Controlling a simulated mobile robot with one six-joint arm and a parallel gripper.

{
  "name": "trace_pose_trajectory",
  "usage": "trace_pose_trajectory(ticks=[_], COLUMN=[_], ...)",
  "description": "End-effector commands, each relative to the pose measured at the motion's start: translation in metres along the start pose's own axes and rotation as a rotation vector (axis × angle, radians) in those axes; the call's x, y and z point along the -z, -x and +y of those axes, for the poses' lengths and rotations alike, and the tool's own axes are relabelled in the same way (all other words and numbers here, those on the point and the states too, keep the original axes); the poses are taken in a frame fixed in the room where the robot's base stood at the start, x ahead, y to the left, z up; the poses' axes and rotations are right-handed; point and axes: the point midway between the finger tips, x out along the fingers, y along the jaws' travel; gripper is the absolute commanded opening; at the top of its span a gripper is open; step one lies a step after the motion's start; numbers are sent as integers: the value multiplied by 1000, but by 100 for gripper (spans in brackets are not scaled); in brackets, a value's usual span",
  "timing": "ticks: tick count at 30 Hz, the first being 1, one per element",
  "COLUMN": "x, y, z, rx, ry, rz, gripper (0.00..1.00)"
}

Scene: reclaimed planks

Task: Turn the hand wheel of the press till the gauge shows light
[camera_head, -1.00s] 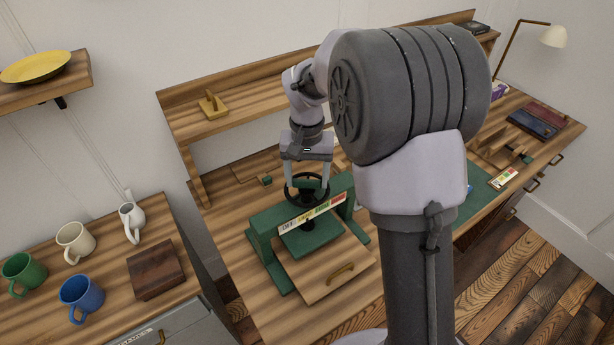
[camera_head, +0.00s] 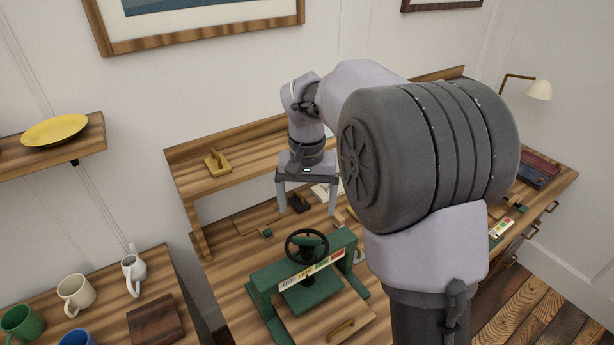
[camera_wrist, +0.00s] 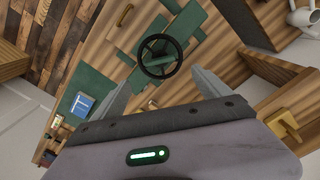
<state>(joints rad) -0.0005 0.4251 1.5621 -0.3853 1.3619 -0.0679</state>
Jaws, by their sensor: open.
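The green press (camera_head: 262,288) stands on the wooden bench, with its black hand wheel (camera_head: 307,238) on top. The gauge strip (camera_head: 312,270) on its front has white, yellow, green and red bands; I cannot make out where it points. My gripper (camera_head: 307,211) is open and empty, above and apart from the wheel, with its fingers spread wide and pointing down. In the wrist view the wheel (camera_wrist: 143,66) lies beyond and between the fingertips (camera_wrist: 160,86), and nothing is between the fingers.
A small dark object (camera_head: 299,203) and papers lie on the bench behind the press. A shelf (camera_head: 250,147) runs along the back, holding a wooden piece (camera_head: 217,164). Mugs (camera_head: 75,291) and a brown block (camera_head: 155,325) stand on the left cabinet. My arm hides the bench's middle right.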

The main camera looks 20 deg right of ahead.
Motion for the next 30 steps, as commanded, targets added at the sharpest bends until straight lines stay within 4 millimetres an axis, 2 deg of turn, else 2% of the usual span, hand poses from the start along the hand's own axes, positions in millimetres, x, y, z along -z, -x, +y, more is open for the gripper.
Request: trace_pose_trajectory(ticks=[1,3,6,9,30], x=[0,0,0,0,0], y=[20,37,54,62,63], z=[0,0,0,0,0], rx=[2,0,1,0,0], ry=[0,-1,0,-1,0], rz=[3,1,0,0,-1], gripper=[87,87,87,87,87])
